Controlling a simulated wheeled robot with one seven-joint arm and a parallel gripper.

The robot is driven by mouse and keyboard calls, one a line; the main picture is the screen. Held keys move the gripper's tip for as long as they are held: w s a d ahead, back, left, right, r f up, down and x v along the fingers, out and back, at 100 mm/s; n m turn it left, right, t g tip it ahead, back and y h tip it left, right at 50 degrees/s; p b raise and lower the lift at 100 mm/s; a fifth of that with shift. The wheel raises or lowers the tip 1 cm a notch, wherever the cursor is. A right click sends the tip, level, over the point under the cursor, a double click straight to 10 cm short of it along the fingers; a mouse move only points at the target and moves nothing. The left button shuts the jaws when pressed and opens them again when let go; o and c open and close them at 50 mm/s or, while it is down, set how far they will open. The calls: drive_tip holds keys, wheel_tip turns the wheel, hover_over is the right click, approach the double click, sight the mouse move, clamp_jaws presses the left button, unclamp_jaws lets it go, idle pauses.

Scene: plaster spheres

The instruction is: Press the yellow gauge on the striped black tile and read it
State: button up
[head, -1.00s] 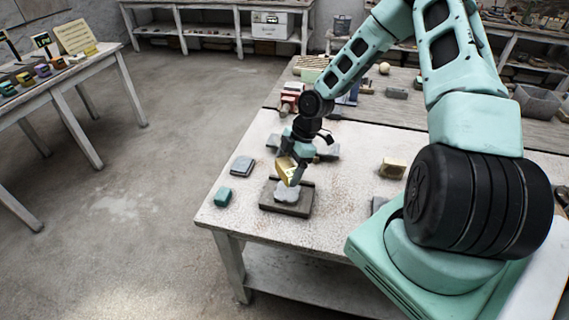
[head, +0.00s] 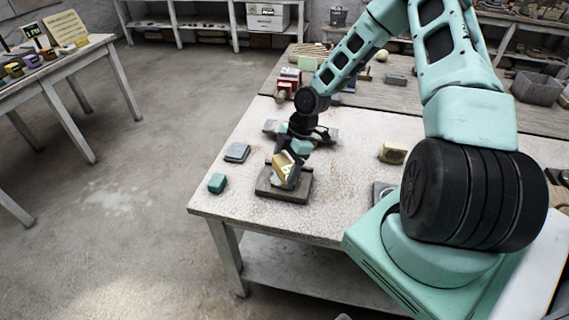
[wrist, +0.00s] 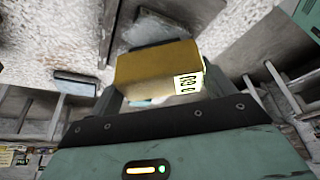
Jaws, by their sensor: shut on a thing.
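The yellow gauge (head: 279,164) is held in my gripper (head: 290,158), tilted in the head view, just over or on a dark grey-brown tray (head: 302,191). In the wrist view the gauge (wrist: 150,66) sits between the fingers of my gripper (wrist: 162,92). Its lit display shows dark digits, turned in the picture and too small for me to read surely. A light grey piece under the gauge is mostly hidden. I cannot make out a striped black tile, nor whether the gauge touches what lies below.
A teal block (head: 217,183) and a grey block (head: 237,152) lie left of the tray on the worn white table (head: 350,205). Red and grey things stand behind. The table's front edge is close to the tray.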

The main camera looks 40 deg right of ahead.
sight(277, 165)
drive_tip(key=shift+s+f, duration=0.1)
drive_tip(key=shift+f, duration=0.45)
idle(1.9)
wheel_tip(277, 165, up, 7)
drive_tip(key=p, duration=0.6)
drive_tip(key=shift+r, duration=0.15)
idle(1.4)
